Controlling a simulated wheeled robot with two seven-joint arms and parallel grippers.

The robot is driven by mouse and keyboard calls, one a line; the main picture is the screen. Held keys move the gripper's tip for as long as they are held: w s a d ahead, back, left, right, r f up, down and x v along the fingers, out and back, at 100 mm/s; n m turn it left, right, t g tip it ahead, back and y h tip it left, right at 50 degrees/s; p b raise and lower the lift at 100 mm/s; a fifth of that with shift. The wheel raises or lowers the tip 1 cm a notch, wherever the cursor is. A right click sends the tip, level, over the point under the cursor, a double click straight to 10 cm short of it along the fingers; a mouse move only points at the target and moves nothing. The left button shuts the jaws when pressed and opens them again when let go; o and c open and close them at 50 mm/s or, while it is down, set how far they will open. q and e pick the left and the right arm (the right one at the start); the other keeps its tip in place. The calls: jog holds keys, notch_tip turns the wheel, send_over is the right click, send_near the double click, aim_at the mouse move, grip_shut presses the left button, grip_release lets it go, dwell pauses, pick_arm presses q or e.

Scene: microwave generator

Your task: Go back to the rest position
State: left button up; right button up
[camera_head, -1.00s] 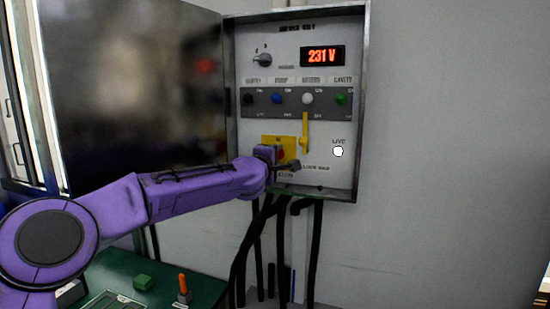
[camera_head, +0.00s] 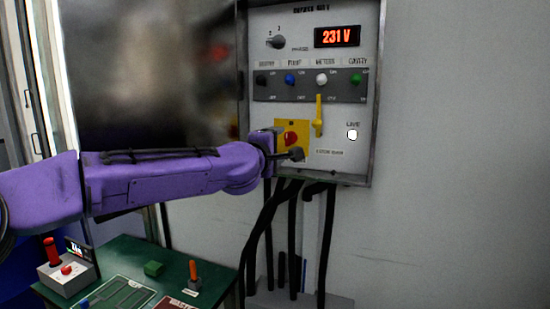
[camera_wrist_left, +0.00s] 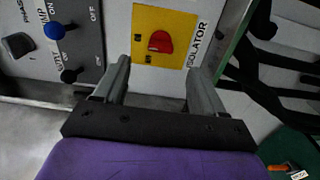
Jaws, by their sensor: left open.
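My left arm comes in from the left in the head view, and its open gripper (camera_head: 287,144) is in front of the isolator on the wall panel. The isolator is a yellow plate (camera_head: 303,127) with a red knob (camera_head: 291,139). In the left wrist view, the open fingers (camera_wrist_left: 158,75) point toward the plate, with the red knob (camera_wrist_left: 160,43) ahead between them. Nothing is between the fingers, and they look apart from the knob. My right gripper is not in view.
The panel cabinet (camera_head: 370,100) has its door (camera_head: 150,70) open at the left. Black cables (camera_head: 292,235) hang below.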

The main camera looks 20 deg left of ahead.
pick_arm(q)
jog(key=shift+s, duration=0.6)
jog(key=shift+a, duration=0.1)
jog(key=s+a+f+m+g+y+b, duration=0.1)
jog(key=s+f+m+g, duration=0.15)
jog(key=f, duration=1.25)
jog(key=s+a+f+m+g+y+b, duration=0.15)
jog(key=s+f, duration=0.25)
jog(key=f, duration=1)
jog(key=s+f+m+g+y, duration=0.1)
jog(key=s+f+g, duration=0.15)
jog(key=f, duration=1.25)
jog(key=s+a+f+m+g+b, duration=0.1)
jog(key=s+f+m+g, duration=0.1)
jog(key=s+f, duration=0.7)
jog(key=s+a+f+m+g+b, duration=0.1)
jog(key=s+a+f+g, duration=0.1)
jog(key=s+f, duration=0.7)
jog(key=s+a+f+m+g+b, duration=0.1)
jog(key=s+f+g, duration=0.3)
jog(key=s+f, duration=0.5)
jog(key=s+a+m, duration=0.1)
jog(key=s, duration=0.8)
jog(key=shift+s+a+f+m+b, duration=0.2)
jog(key=shift+s+f+m+b, duration=0.1)
jog(key=shift+s+f, duration=0.1)
